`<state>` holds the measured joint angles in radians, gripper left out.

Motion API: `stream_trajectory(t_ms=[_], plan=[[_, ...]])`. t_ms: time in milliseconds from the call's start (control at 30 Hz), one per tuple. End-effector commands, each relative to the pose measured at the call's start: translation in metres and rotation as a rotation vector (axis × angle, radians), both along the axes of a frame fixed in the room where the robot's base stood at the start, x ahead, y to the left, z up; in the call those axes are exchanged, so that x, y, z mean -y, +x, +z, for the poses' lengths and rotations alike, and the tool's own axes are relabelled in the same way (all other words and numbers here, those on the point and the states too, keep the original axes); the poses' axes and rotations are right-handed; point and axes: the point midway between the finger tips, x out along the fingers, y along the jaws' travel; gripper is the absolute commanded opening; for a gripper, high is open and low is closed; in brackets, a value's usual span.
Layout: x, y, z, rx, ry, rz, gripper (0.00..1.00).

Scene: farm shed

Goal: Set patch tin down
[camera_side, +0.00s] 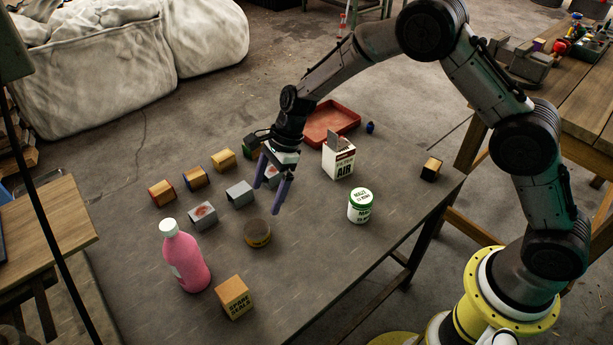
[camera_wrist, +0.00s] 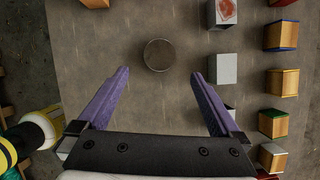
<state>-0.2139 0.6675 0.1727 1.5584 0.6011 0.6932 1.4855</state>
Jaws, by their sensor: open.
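A low round tin (camera_side: 257,233), dark on top with a brownish-yellow side, sits flat on the dark table; I take it to be the patch tin, though no label is readable. In the wrist view the tin (camera_wrist: 159,55) lies just past the fingertips, roughly centred between them, and is not held. My gripper (camera_side: 267,198) has purple fingers spread wide with nothing between them. It hangs above the table, near the tin on its far side in the side view. In the wrist view my gripper (camera_wrist: 160,74) is also open and empty.
Grey and wooden blocks (camera_side: 239,194) stand in rows behind the tin. A pink bottle (camera_side: 185,257) and a spare seals box (camera_side: 233,297) stand at front left.

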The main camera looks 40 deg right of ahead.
Motion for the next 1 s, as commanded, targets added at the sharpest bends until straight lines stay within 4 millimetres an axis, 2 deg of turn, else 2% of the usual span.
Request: stream_trajectory(t_ms=[167,267,367,467,600,700,900,1000], plan=[[0.000,0.000,0.001,0.001,0.000,0.002,1.00],[0.004,-0.002,0.012,0.023,-0.004,0.029,1.00],[0.014,-0.010,0.042,0.083,-0.021,0.114,1.00],[0.033,-0.029,0.084,0.176,-0.057,0.251,1.00],[0.062,-0.068,0.141,0.313,-0.134,0.481,1.00],[0.083,-0.101,0.174,0.402,-0.199,0.643,1.00],[0.123,-0.175,0.218,0.547,-0.359,0.961,1.00],[0.141,-0.214,0.229,0.599,-0.449,1.119,1.00]])
